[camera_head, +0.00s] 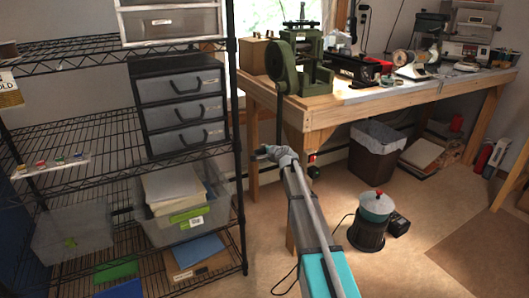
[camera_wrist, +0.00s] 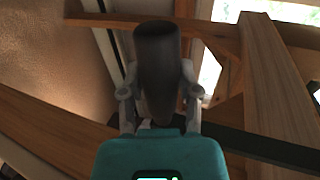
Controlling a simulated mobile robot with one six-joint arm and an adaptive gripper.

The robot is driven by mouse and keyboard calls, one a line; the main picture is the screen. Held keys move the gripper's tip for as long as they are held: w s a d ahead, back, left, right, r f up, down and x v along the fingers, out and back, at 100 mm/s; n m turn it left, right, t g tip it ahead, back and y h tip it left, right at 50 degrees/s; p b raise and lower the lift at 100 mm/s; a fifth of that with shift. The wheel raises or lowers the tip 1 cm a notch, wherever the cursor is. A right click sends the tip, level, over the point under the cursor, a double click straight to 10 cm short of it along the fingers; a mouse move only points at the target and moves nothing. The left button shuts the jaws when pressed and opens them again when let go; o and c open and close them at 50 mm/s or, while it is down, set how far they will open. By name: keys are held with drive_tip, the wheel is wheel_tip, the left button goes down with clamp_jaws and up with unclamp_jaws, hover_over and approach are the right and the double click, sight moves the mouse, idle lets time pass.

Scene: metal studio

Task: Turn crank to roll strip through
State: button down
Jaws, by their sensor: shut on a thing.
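The green rolling mill (camera_head: 310,72) stands at the near left end of the wooden workbench. Its dark crank arm (camera_head: 280,115) hangs down from the round green side wheel, below the bench top. My gripper (camera_head: 272,152) is at the lower end of the crank. In the wrist view my gripper (camera_wrist: 158,95) is shut on the dark cylindrical crank handle (camera_wrist: 157,50), with one finger on each side. I cannot make out a metal strip at the rollers.
The workbench (camera_head: 400,95) carries several tools, and its legs and beams are close to my gripper. A wire shelf (camera_head: 75,125) with drawers and bins stands at left. A bin (camera_head: 375,155) and a green-and-black canister (camera_head: 371,225) are on the floor at right.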

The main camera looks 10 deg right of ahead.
drive_tip(key=f+p+v, duration=0.1)
drive_tip(key=v, duration=0.8)
drive_tip(key=shift+s+f+p, duration=0.2)
drive_tip(key=shift+s+p, duration=0.1)
drive_tip(key=shift+s, duration=0.1)
drive_tip(key=shift+d, duration=0.15)
drive_tip(key=shift+s, duration=0.1)
drive_tip(key=r+p+v, duration=0.1)
drive_tip(key=p+v, duration=0.3)
drive_tip(key=v, duration=0.4)
drive_tip(key=shift+r, duration=0.35)
drive_tip(key=shift+p, duration=0.3)
drive_tip(key=c, duration=1.4)
unclamp_jaws()
drive_tip(key=shift+s+d+r+p, duration=0.15)
drive_tip(key=shift+r+p, duration=0.35)
drive_tip(key=shift+r, duration=0.05)
drive_tip(key=c, duration=1.1)
unclamp_jaws()
drive_tip(key=s+r+p, duration=0.2)
drive_tip(key=s+d+r+p, duration=0.1)
drive_tip(key=s+r+p, duration=0.1)
drive_tip(key=r+p, duration=0.1)
drive_tip(key=shift+d, duration=0.15)
drive_tip(key=shift+s+d+r, duration=0.15)
drive_tip(key=shift+s+r, duration=0.1)
drive_tip(key=shift+r+p, duration=0.15)
drive_tip(key=shift+p, duration=0.15)
